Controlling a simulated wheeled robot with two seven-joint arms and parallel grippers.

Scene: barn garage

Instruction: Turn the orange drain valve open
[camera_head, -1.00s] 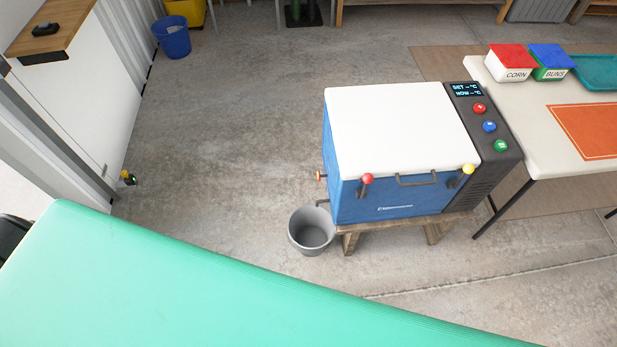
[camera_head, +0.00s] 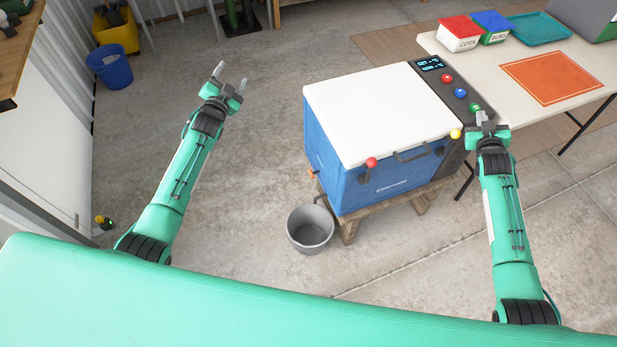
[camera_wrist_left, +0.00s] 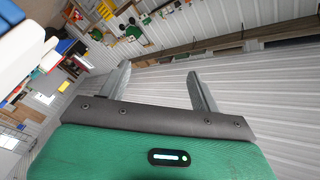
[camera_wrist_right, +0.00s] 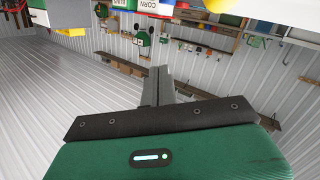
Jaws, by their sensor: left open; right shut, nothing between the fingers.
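The orange drain valve (camera_head: 311,174) sticks out low on the left side of the blue cooler (camera_head: 388,182), which has a white lid (camera_head: 385,110). It is small in the head view, and its turn angle is unclear. A dark spout (camera_head: 321,198) sits near it, above a grey bucket (camera_head: 310,231) on the floor. My left gripper (camera_head: 230,82) is open and empty, up and to the left of the cooler, apart from the valve. My right gripper (camera_head: 484,120) is shut and empty, by the cooler's control panel at the right.
The cooler stands on a wooden stand (camera_head: 400,200). A table (camera_head: 500,75) with an orange mat (camera_head: 556,78) stands at right. The floor left of the cooler is clear.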

